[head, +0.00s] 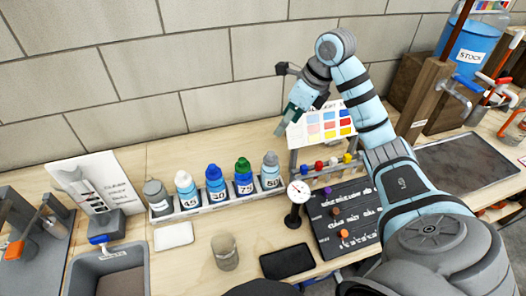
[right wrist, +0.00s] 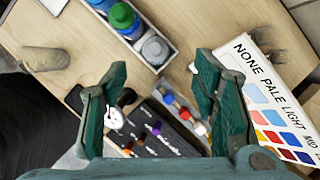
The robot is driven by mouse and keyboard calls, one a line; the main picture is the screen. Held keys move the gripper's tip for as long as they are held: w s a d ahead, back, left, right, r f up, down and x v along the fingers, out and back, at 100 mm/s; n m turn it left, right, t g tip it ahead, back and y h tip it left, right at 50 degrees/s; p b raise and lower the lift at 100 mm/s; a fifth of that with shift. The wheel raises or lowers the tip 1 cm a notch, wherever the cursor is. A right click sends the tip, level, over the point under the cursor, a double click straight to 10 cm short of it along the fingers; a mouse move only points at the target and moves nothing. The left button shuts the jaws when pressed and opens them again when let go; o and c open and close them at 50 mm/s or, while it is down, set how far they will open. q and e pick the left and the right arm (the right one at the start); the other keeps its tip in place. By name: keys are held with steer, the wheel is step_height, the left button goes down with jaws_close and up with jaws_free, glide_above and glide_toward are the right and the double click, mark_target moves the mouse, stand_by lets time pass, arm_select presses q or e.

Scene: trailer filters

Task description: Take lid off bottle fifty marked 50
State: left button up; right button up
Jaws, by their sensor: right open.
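The bottle that appears marked 50 (head: 271,182) stands at the right end of a row in a long tray (head: 207,207). Its grey lid (head: 270,160) is on it; the lid also shows in the right wrist view (right wrist: 155,50), beyond and between the fingertips. My right gripper (head: 290,118) is raised above and behind the tray's right end, in front of the colour chart. In the right wrist view the gripper (right wrist: 158,68) is open with nothing between its fingers. My left gripper is not in view.
A dial gauge (head: 298,192), a rack of small coloured-top vials (head: 325,166) and a colour chart (head: 322,126) are close on the right. A beaker (head: 225,252) stands in front.

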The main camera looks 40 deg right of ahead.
steer(key=b, duration=0.5)
glide_above(272, 154)
steer(key=s, duration=0.2)
steer(key=f, duration=0.7)
steer(key=shift+w+d, duration=0.15)
steer(key=shift+d, duration=0.05)
steer(key=b+x, duration=0.2)
steer(key=x, duration=0.1)
steer(key=d+x, duration=0.1)
steer(key=x, duration=0.1)
steer(key=shift+f+b, duration=0.25)
steer(key=shift+b, duration=0.15)
steer(key=shift+a+f, duration=0.1)
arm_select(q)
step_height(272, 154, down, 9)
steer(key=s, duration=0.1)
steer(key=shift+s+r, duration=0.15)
arm_select(e)
steer(key=shift+c, duration=0.6)
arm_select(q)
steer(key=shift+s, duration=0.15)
arm_select(e)
steer(key=c, duration=0.8)
